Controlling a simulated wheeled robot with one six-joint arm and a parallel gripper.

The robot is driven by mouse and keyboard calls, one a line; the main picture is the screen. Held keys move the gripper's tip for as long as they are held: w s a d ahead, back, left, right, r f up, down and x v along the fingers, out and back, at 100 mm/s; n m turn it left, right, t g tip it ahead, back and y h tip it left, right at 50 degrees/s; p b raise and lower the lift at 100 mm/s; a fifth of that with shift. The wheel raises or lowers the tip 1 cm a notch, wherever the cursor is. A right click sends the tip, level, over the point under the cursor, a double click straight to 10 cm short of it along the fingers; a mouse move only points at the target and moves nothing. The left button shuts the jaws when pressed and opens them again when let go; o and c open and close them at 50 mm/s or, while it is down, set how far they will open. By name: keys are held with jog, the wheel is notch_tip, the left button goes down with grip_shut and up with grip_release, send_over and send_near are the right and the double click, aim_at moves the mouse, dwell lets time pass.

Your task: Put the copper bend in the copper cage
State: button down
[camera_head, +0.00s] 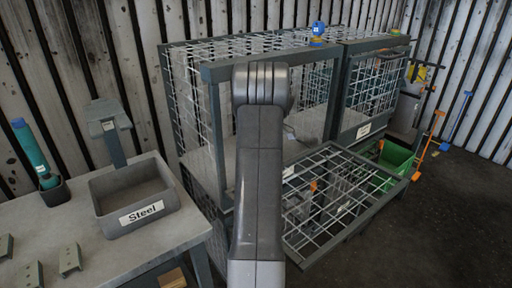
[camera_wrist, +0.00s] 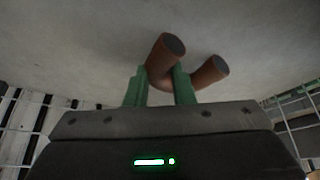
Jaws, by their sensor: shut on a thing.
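The copper bend (camera_wrist: 164,58), a reddish-brown U-shaped pipe with dark open ends, shows in the wrist view. My gripper (camera_wrist: 159,80) is shut on it, with a green finger on each side of its near leg. A pale grey surface lies beyond the bend; I cannot tell whether they touch. Mesh shows at both sides of the wrist view. In the head view a wire-mesh cage (camera_head: 187,97) stands in the middle with its front door (camera_head: 335,199) folded down. My arm reaches to its opening and hides my gripper and the bend. Its label is too small to read.
A second mesh cage (camera_head: 369,90) with its front shut adjoins on the right. A bench (camera_head: 100,245) at left holds a grey bin marked Steel (camera_head: 135,195). A green crate (camera_head: 393,160) stands at right, near orange and blue tools. The floor at lower right is clear.

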jog(key=shift+f, duration=0.1)
jog(key=c, duration=1.2)
grip_release()
jog(key=shift+c, duration=0.2)
jog(key=v, duration=0.5)
jog(key=shift+d+r, duration=0.15)
jog(key=shift+r, duration=0.25)
jog(key=s+d, duration=0.1)
jog(key=d, duration=0.2)
jog(key=s+d, duration=0.2)
jog(key=d, duration=0.2)
jog(key=s+d+b, duration=0.1)
jog(key=d, duration=0.3)
jog(key=shift+s+f, duration=0.15)
jog(key=shift+f, duration=0.15)
